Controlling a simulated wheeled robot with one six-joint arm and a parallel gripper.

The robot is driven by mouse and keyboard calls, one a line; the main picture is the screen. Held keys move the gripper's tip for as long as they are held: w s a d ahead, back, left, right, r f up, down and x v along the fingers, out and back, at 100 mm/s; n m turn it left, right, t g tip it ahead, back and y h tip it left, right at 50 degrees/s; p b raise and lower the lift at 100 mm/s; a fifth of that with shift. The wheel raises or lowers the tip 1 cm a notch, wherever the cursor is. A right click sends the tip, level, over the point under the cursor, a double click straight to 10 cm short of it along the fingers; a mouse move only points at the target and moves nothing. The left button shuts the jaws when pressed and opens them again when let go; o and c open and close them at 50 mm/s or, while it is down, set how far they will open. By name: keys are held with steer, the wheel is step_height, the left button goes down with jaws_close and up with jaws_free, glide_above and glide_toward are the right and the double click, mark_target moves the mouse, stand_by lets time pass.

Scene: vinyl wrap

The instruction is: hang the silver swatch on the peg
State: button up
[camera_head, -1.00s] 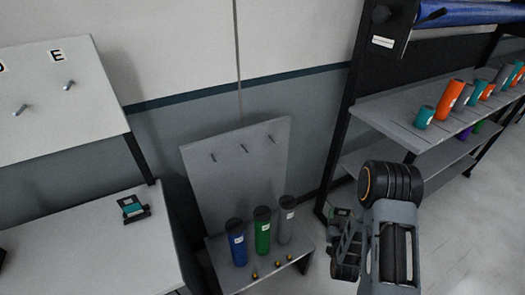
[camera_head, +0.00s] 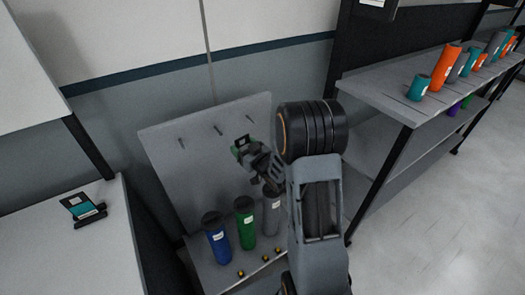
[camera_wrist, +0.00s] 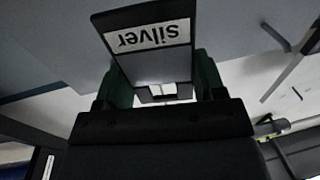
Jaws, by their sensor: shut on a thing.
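The silver swatch (camera_wrist: 150,62), a flat grey card with a white label reading "silver" upside down, is between the green-sided fingers of my gripper (camera_wrist: 163,85) in the wrist view. My gripper is shut on it. In the head view my gripper (camera_head: 243,150) is in front of the grey board (camera_head: 165,165), below the right peg (camera_head: 249,116). The middle peg (camera_head: 219,130) and left peg (camera_head: 181,143) are bare. In the head view the swatch is too small and dark to make out clearly, and any gap to the board cannot be judged.
A blue roll (camera_head: 218,240), a green roll (camera_head: 246,225) and a grey roll (camera_head: 271,212) stand below the board, the grey one partly behind my arm. A table (camera_head: 40,240) at left holds a small stand (camera_head: 83,208). A shelf (camera_head: 385,95) with several rolls is at right.

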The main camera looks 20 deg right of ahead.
steer(key=s+d+r+n+y+b, duration=0.15)
steer(key=d+r+b, duration=0.25)
steer(key=d+b, duration=0.4)
steer(key=shift+g+y, duration=0.25)
steer(key=shift+g, duration=0.05)
steer(key=shift+w+a+f+b, duration=0.15)
steer(key=shift+w+a+f, duration=0.05)
steer(key=shift+w, duration=1)
steer(key=shift+w+a+f+b, duration=0.15)
steer(key=shift+w+a, duration=0.1)
steer(key=shift+w, duration=0.9)
steer(key=shift+w+a+f+b, duration=0.15)
steer(key=shift+w+a+f, duration=0.05)
steer(key=shift+w, duration=1)
steer(key=shift+w+a+f, duration=0.1)
steer(key=shift+w+f, duration=0.25)
steer(key=shift+w, duration=0.3)
steer(key=o, duration=1)
steer(key=shift+c, duration=0.2)
